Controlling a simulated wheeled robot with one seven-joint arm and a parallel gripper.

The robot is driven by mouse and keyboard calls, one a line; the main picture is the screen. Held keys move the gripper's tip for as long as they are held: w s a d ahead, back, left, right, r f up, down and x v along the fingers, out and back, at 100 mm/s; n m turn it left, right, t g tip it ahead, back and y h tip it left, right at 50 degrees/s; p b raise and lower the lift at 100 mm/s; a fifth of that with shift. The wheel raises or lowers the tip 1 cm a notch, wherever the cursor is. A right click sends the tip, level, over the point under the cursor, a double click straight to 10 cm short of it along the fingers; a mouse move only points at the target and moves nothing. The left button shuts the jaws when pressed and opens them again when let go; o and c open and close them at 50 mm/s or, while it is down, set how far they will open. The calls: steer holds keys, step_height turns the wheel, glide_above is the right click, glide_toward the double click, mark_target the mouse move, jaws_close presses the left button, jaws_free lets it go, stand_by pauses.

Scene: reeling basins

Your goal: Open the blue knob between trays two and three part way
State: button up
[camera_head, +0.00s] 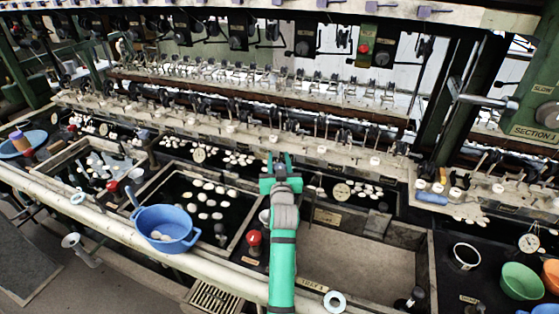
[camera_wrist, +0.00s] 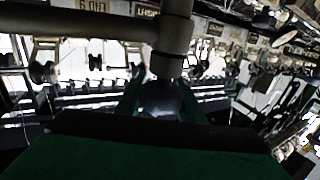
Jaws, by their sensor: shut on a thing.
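My gripper (camera_head: 280,165), green, reaches over the divider between the tray with white cocoons (camera_head: 200,205) and the empty tray to its right (camera_head: 350,250). In the wrist view its two green fingers (camera_wrist: 160,100) are closed on a rounded, dim blue-grey knob (camera_wrist: 158,99). The knob sits at the lower end of a thick grey pipe (camera_wrist: 172,40). Its blue colour is hard to make out there, and its turn position cannot be told. In the head view my gripper hides the knob.
A blue pan (camera_head: 165,226) stands at the front edge of the cocoon tray. A red knob (camera_head: 253,238) is just left of my arm. A white pipe rail (camera_head: 130,230) runs along the front. Green and orange bowls (camera_head: 521,281) are at the right. Reeling machinery fills the back.

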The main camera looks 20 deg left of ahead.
stand_by(0.5)
steer(key=o, duration=1.1)
steer(key=shift+w, duration=0.1)
steer(key=shift+c, duration=0.2)
steer(key=shift+d, duration=0.1)
steer(key=v, duration=0.7)
steer(key=shift+s+d, duration=0.15)
steer(key=shift+s, duration=0.1)
